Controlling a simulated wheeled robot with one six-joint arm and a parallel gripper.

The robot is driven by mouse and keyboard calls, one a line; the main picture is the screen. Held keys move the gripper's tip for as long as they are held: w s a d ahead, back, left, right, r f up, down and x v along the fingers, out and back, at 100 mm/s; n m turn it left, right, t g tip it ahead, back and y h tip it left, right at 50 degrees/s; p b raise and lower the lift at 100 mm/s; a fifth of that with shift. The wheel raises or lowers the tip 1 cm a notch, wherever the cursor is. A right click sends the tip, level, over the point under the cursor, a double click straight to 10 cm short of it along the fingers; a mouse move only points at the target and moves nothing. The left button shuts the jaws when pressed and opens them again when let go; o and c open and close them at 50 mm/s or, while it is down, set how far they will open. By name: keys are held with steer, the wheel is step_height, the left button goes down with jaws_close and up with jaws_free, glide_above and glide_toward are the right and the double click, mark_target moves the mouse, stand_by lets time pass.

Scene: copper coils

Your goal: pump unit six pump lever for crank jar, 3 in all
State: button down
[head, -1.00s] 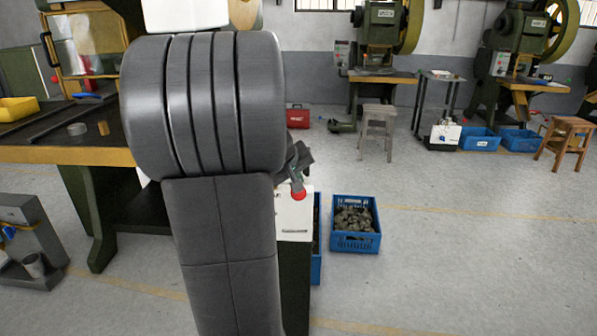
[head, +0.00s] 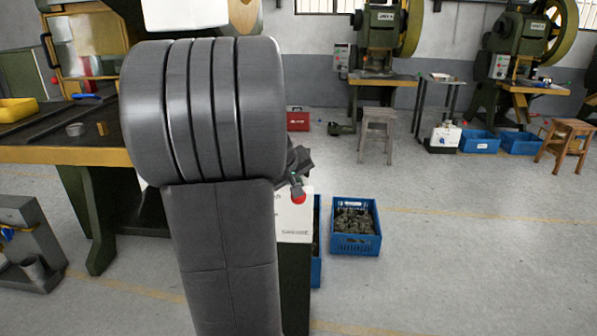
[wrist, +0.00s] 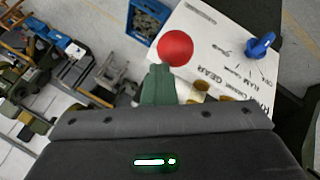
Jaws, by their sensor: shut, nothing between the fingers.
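The white pump unit (head: 293,222) stands at the front of a dark stand, partly hidden behind my arm. The lever's red ball knob (head: 299,198) shows in front of its top; the lever's rod is mostly hidden. In the wrist view the red knob (wrist: 175,48) lies just beyond the fingertips of my gripper (wrist: 158,72); I cannot tell whether they touch. The green fingers are shut with nothing between them. The unit's white face (wrist: 222,45) carries printed labels, partly readable, and a blue knob (wrist: 260,43). Several brass caps (wrist: 205,90) show beside the fingers. I cannot identify the crank jar.
A blue crate (head: 355,240) of dark metal parts stands on the floor right of the unit. A press table (head: 90,156) is at left, with a yellow bin (head: 17,109). A stool (head: 375,130) and presses stand further back. The floor at right is open.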

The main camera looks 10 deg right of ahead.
steer(key=shift+s+f, duration=0.1)
steer(key=shift+f, duration=0.05)
stand_by(0.5)
steer(key=shift+w+d+r+p, duration=0.1)
steer(key=shift+w+r+p, duration=0.1)
steer(key=shift+r+p, duration=0.9)
steer(key=shift+w+r+p, duration=0.2)
steer(key=shift+r+p, duration=0.65)
steer(key=shift+r, duration=0.45)
steer(key=shift+w+d+r+p, duration=0.1)
steer(key=shift+w+r+p, duration=0.1)
steer(key=shift+r+p, duration=0.9)
steer(key=shift+r, duration=0.1)
steer(key=r+p, duration=0.2)
steer(key=r, duration=0.1)
steer(key=r+p, duration=0.1)
steer(key=r, duration=0.1)
steer(key=shift+w+p, duration=0.3)
steer(key=shift+p, duration=0.1)
